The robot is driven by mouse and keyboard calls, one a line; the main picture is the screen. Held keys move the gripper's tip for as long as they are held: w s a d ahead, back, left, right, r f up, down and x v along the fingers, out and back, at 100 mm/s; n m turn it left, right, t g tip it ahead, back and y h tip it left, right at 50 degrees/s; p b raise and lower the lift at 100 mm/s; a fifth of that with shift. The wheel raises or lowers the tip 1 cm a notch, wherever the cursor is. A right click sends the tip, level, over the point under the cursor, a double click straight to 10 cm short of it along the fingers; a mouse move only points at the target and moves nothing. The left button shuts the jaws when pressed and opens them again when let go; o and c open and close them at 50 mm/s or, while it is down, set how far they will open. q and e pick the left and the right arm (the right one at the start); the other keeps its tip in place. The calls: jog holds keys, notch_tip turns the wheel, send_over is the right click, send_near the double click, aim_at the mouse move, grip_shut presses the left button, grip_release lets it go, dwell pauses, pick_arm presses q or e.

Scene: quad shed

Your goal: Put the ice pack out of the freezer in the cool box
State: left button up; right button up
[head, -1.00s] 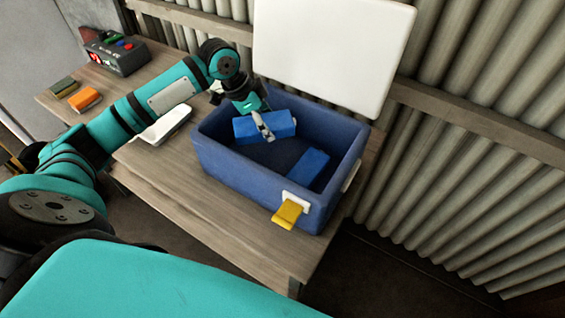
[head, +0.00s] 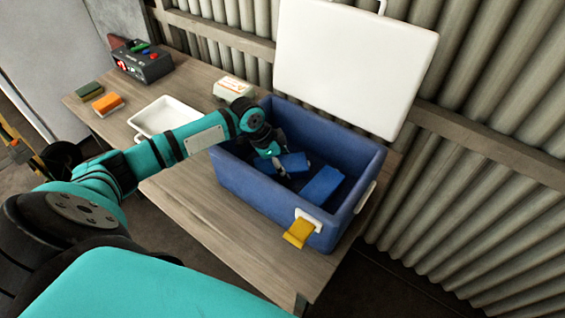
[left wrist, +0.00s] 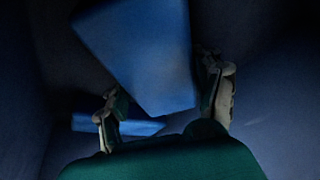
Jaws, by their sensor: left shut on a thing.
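The blue cool box (head: 245,186) stands open on the table, its white lid (head: 355,62) raised at the back. My left gripper (head: 279,169) is down inside the box, shut on a blue ice pack (head: 294,161). In the left wrist view, the held pack (left wrist: 135,45) shows large between the two fingers. A second blue pack (head: 322,185) lies in the box to the right of the held one. A blue piece low in the left wrist view (left wrist: 118,126) is partly hidden by a finger. I cannot tell if the held pack touches the floor. My right gripper is out of view.
A white tray (head: 164,114) sits left of the box, partly behind my arm. A small white and orange box (head: 233,88), an orange-topped block (head: 107,104), a green-topped block (head: 88,90) and a dark device (head: 143,63) stand farther back.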

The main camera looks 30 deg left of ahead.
pick_arm(q)
jog(key=o, duration=1.7)
jog(key=shift+f, duration=0.1)
jog(key=v, duration=1.2)
jog(key=shift+b, duration=0.35)
